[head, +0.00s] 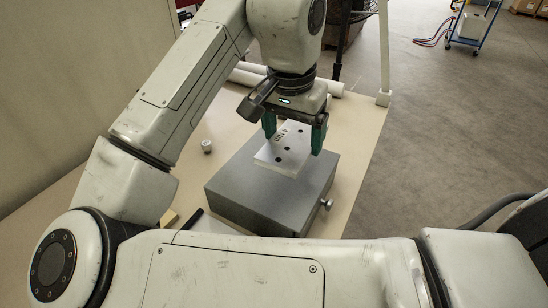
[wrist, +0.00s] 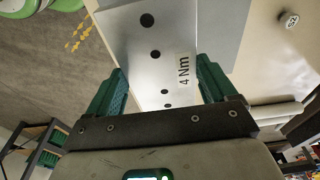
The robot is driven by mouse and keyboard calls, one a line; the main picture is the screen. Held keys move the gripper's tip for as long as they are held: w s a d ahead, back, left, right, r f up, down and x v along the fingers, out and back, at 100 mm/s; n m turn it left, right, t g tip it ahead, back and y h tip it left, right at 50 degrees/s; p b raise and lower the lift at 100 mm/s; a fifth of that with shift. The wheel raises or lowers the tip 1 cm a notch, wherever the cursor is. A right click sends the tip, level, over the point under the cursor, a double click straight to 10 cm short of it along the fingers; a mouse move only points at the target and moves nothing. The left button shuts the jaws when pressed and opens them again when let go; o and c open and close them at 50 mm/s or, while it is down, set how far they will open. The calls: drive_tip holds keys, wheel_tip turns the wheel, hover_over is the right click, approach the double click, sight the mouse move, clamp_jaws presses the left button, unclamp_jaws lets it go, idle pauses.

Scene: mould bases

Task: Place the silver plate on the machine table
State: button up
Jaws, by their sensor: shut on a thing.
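The silver plate (head: 287,158) is a flat, light metal plate with several dark holes; a label reading "4 Nm" shows on it in the wrist view (wrist: 150,68). My gripper (head: 293,136) is shut on the plate, with a green finger on either side of it. The machine table (head: 232,187) is a grey block with a knob on its right side. The plate lies flat over the block's top, turned roughly in line with it. Whether it touches the top or hovers just above, I cannot tell.
The block stands on a beige bench (head: 362,130). A small white cap (head: 206,146) lies left of the block. White tubes (head: 330,87) lie at the back, near a white post (head: 384,60). A blue cart (head: 472,25) stands on the open floor beyond.

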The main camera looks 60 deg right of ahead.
sight(277, 138)
drive_tip(key=w+f, duration=0.3)
drive_tip(key=shift+a+f, duration=0.2)
drive_tip(key=shift+f, duration=0.1)
drive_tip(key=shift+w+f, duration=0.15)
drive_tip(key=shift+f, duration=0.75)
drive_tip(key=shift+w+f, duration=0.1)
drive_tip(key=shift+f, duration=0.8)
drive_tip(key=shift+f, duration=0.2)
drive_tip(key=o, duration=1.2)
